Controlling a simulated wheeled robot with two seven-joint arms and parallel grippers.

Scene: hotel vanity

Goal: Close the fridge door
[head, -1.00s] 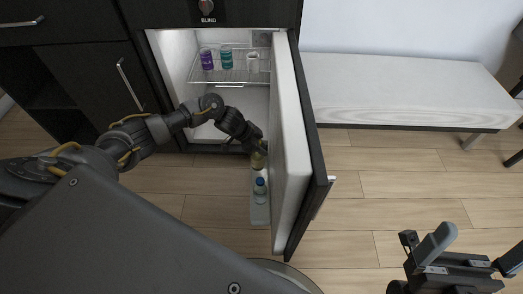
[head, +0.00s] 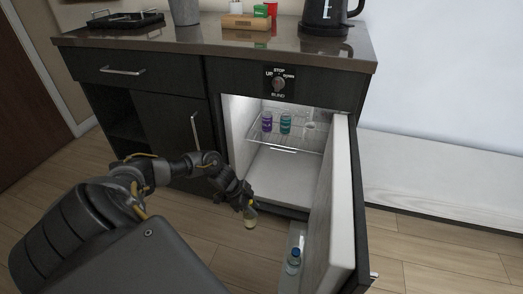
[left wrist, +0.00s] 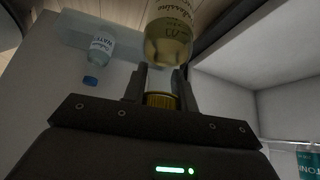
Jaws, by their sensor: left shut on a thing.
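The fridge door (head: 334,215) stands wide open, its white inner side facing left and its dark outer side facing right. The fridge interior (head: 268,175) is lit and open to view. My left gripper (head: 247,202) is in front of the fridge opening, left of the door. It is shut on a bottle of pale yellow liquid (head: 250,220), which hangs in the air apart from the door shelf. In the left wrist view the fingers (left wrist: 161,88) hold the bottle (left wrist: 168,42) by its yellow cap end. My right gripper is not in view.
A blue-capped water bottle (head: 293,262) stands on the door shelf. Purple (head: 267,122) and teal (head: 285,123) cans and a whitish one sit on the wire rack. A kettle (head: 325,14) and tray (head: 125,19) stand on the countertop. A white bench (head: 440,190) is at right.

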